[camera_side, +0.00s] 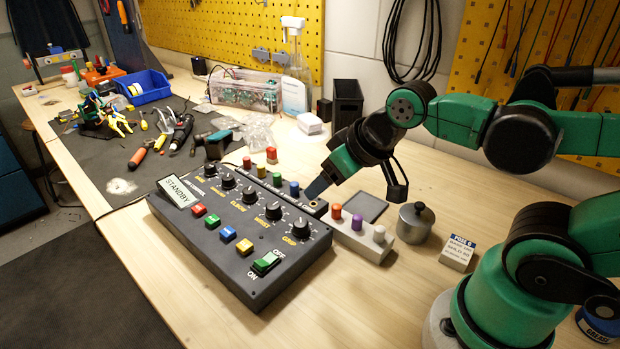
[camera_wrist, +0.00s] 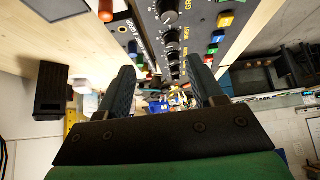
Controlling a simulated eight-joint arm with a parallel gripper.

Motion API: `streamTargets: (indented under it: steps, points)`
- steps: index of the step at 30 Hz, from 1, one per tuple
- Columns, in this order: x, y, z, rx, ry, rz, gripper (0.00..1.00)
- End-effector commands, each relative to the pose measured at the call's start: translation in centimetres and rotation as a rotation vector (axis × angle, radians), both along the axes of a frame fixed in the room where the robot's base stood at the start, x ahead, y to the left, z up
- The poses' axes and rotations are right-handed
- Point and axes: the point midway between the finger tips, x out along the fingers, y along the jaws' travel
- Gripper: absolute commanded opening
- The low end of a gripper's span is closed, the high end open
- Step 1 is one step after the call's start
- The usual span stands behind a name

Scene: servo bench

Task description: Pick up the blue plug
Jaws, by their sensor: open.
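The blue plug (camera_side: 294,188) stands upright at the near end of a plug row along the back of the black control panel (camera_side: 225,262). In the wrist view the blue plug (camera_wrist: 133,47) shows just above the left fingertip. My gripper (camera_side: 316,189) is just right of the blue plug in the side view; whether they touch is unclear. In the wrist view my gripper (camera_wrist: 166,82) has its two fingers well apart with no plug held between them. In the side view the arm hides part of the gripper.
Green (camera_side: 277,179), yellow (camera_side: 262,172) and red (camera_side: 247,162) plugs stand in the same row. A grey rack (camera_side: 350,240) with orange, purple and white plugs sits close right. A lidded metal pot (camera_side: 415,224) and a small labelled box (camera_side: 458,252) stand further right.

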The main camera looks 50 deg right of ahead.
Motion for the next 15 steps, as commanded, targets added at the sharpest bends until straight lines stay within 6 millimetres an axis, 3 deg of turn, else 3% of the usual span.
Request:
streamTargets:
  steps: [9,15]
  points:
    - [0.3,-0.1,0.2,0.015,0.015,-0.026,0.61]
    - [3.0,-1.1,1.3,0.131,0.13,-0.245,0.61]
